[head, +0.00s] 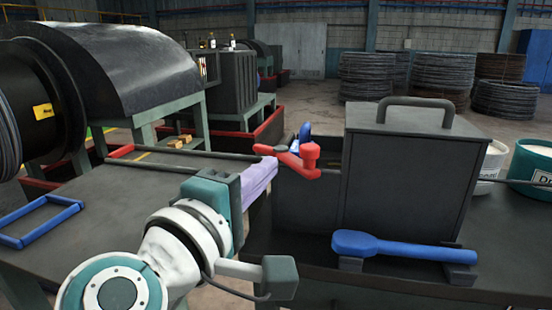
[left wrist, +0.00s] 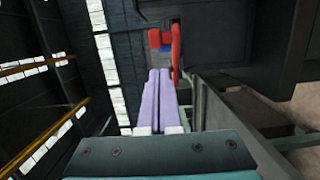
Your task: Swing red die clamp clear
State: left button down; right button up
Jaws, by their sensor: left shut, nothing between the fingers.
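The red die clamp (head: 291,159) is a short red arm with an upright red knob at its right end, beside the left side of the dark box. A blue part (head: 304,135) stands just behind it. My left gripper (head: 268,166), with pale purple fingers, is shut and empty. Its fingertips are at the left end of the red clamp; I cannot tell whether they touch. In the left wrist view the closed fingers (left wrist: 158,80) point toward the red clamp (left wrist: 175,50), which shows just beyond the tips. My right gripper is not in view.
The dark box with a handle (head: 410,170) stands right of the clamp. A blue-handled tool (head: 400,247) rests on supports in front of it. A blue frame (head: 40,222) lies on the left table. White and green buckets (head: 535,170) stand at the far right.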

pick_arm(q)
jog(key=s+d+p, duration=0.1)
jog(key=s+d, duration=0.4)
jog(key=shift+s+r, duration=0.25)
jog(key=shift+s, duration=0.15)
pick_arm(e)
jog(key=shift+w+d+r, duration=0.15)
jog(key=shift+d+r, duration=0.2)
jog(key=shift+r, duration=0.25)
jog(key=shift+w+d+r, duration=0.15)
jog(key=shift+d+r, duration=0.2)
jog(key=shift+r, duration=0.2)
